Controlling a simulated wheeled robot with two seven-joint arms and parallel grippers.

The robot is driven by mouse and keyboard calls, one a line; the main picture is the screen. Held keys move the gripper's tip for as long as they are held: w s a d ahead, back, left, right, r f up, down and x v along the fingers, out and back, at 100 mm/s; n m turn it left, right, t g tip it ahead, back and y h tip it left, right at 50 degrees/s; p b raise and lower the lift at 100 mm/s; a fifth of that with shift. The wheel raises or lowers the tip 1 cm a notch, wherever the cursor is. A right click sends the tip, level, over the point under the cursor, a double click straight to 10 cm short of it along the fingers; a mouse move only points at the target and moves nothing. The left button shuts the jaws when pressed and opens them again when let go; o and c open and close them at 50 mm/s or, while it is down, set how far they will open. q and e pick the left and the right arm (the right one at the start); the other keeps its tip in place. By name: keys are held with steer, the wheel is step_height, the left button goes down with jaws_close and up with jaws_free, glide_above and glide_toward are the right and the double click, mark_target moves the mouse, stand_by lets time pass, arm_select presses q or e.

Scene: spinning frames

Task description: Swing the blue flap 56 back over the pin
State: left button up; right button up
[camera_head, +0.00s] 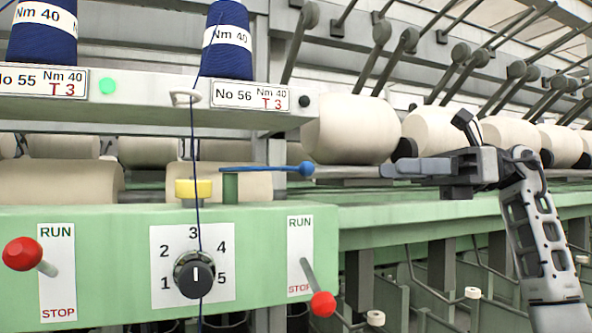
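The blue flap (262,169) is a thin blue lever with a round ball at its right end. It lies nearly level above the green front box, over a short green post (230,188). A yellow block (193,189) stands left of the post, and a dark blue thread runs down in front of it. I cannot make out the pin for certain. My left gripper is out of view.
The No 56 plate (251,97) is on the white rail above, under a blue yarn cone (228,42). Below are a black dial (194,274) and a red-knobbed lever (319,297). Cream rolls (350,130) line the back right, above my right gripper.

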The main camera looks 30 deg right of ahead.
mark_target(307, 169)
steer(key=p+x, duration=0.2)
steer(key=x, duration=1.2)
steer(key=shift+a+f, duration=0.1)
jaws_close()
